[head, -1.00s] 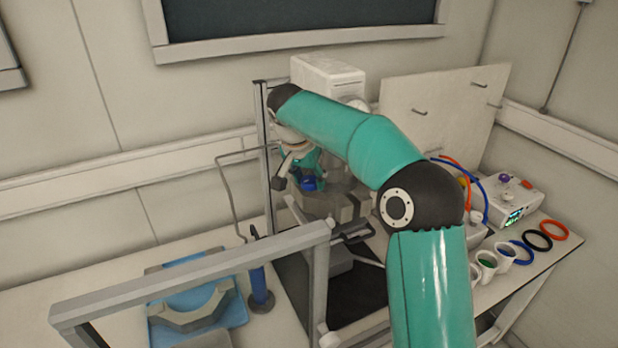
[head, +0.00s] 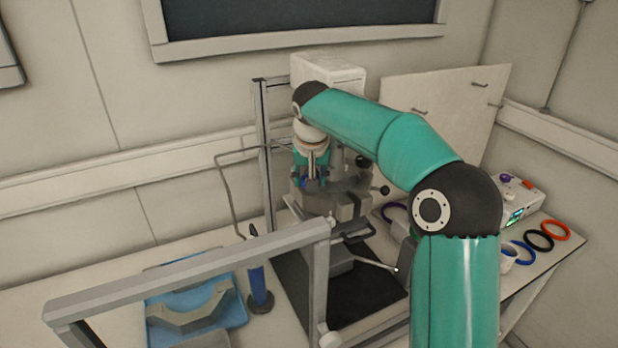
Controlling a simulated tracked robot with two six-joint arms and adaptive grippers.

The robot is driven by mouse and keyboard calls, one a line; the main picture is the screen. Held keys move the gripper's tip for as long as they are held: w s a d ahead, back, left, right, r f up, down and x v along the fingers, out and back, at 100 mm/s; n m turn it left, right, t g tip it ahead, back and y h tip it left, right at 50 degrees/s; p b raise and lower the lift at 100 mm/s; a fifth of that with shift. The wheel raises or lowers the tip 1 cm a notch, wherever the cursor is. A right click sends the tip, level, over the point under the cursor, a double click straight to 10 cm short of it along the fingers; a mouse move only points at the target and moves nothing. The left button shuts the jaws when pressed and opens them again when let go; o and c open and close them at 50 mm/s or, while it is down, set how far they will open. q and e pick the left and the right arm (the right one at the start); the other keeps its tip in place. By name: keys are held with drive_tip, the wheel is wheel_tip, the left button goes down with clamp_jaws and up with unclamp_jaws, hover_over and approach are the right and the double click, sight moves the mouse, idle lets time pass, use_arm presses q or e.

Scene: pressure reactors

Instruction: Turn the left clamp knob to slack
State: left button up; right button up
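The reactor (head: 345,207), a grey metal vessel with a clamp ring, stands on the dark base at the centre. A small blue part (head: 305,184), which looks like the left clamp knob, shows on its left side and is mostly covered. My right gripper (head: 312,177) points down at that spot from above, its fingertips close to or at the blue part. Contact and the finger gap are too small to make out. The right arm crosses the view from the lower right. My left gripper is not in view.
A black ball knob (head: 383,190) sticks out on the reactor's right. A grey frame bar (head: 190,275) crosses the front left. A blue tray (head: 235,312) holds grey clamp halves (head: 190,318). A blue-handled tool (head: 257,283) stands beside it. Coloured rings (head: 540,240) lie at right.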

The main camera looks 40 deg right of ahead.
drive_tip(key=shift+d+n+t+y, duration=0.1)
drive_tip(key=shift+n+t+y, duration=0.2)
drive_tip(key=shift+n, duration=0.7)
drive_tip(key=o, duration=1.1)
drive_tip(key=shift+o, duration=0.2)
drive_tip(key=v, duration=1.2)
